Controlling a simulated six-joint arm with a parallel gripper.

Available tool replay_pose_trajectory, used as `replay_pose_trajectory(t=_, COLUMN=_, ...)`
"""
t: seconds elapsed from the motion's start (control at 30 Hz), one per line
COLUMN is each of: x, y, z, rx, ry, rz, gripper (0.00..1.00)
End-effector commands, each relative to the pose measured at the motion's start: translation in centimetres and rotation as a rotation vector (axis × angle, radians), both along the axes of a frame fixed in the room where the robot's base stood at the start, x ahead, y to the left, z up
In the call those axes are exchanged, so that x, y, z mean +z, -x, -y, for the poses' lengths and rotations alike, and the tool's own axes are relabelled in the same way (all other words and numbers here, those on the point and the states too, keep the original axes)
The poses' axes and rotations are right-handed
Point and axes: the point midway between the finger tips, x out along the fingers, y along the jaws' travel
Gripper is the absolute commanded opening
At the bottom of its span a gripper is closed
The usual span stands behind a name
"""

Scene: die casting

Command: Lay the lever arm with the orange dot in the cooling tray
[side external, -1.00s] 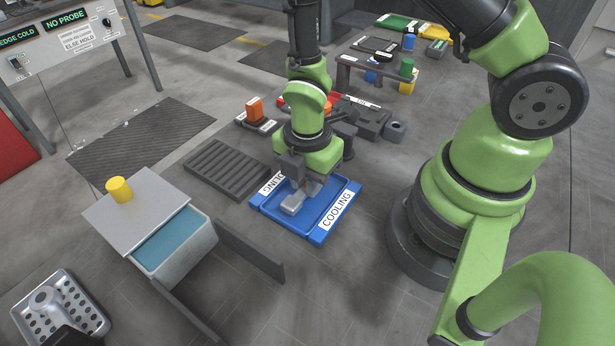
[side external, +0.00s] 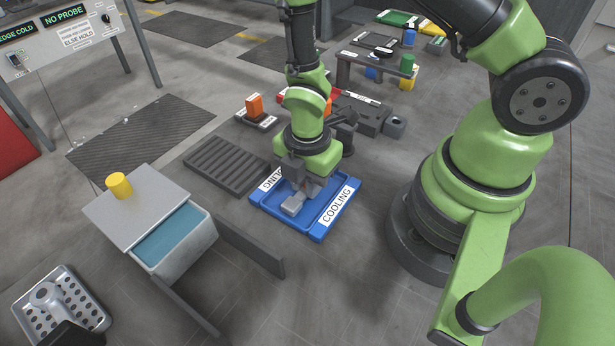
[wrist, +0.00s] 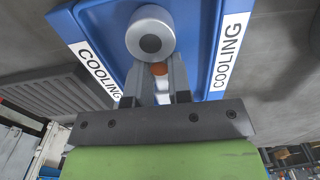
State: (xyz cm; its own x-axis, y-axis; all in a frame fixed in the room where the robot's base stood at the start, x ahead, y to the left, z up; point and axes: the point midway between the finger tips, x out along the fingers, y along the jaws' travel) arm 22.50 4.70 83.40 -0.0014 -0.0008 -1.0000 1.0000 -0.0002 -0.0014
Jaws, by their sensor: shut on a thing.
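The blue cooling tray (side external: 322,232), with white COOLING labels, lies on the floor in the middle of the side external view. My gripper (side external: 301,192) is over it, pointing down. It is shut on the grey lever arm (side external: 293,204), which is inside the tray's outline, low over its floor. I cannot tell if it touches the tray. In the wrist view the lever arm's round end with a dark bore (wrist: 150,42) sticks out beyond the fingers. The orange dot (wrist: 159,69) shows between the fingertips.
A dark slatted rack (side external: 227,165) lies just left of the tray. A grey bin with blue liquid (side external: 172,238) and a yellow cylinder (side external: 119,186) on its lid stand further left. An orange block (side external: 254,106) and dark fixtures are behind the tray.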

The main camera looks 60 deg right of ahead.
Motion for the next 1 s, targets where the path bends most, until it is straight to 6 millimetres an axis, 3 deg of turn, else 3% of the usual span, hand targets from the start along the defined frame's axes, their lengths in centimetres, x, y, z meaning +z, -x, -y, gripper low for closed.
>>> replay_pose_trajectory(t=0.37, x=-0.18, y=0.00, z=0.00, rx=0.000, ry=0.000, rz=0.000, gripper=0.00)
replay_pose_trajectory(t=0.4, x=-0.18, y=0.00, z=0.00, rx=0.000, ry=0.000, rz=0.000, gripper=0.26)
replay_pose_trajectory(t=0.5, x=-0.18, y=0.00, z=0.00, rx=0.000, ry=0.000, rz=0.000, gripper=0.48)
replay_pose_trajectory(t=0.7, x=-0.18, y=0.01, z=0.00, rx=0.000, ry=0.000, rz=0.000, gripper=0.48)
replay_pose_trajectory(t=0.8, x=-0.19, y=0.02, z=0.00, rx=0.000, ry=0.000, rz=-0.001, gripper=0.66)
replay_pose_trajectory(t=1.0, x=-0.19, y=0.02, z=0.00, rx=0.000, ry=0.000, rz=0.000, gripper=0.66)
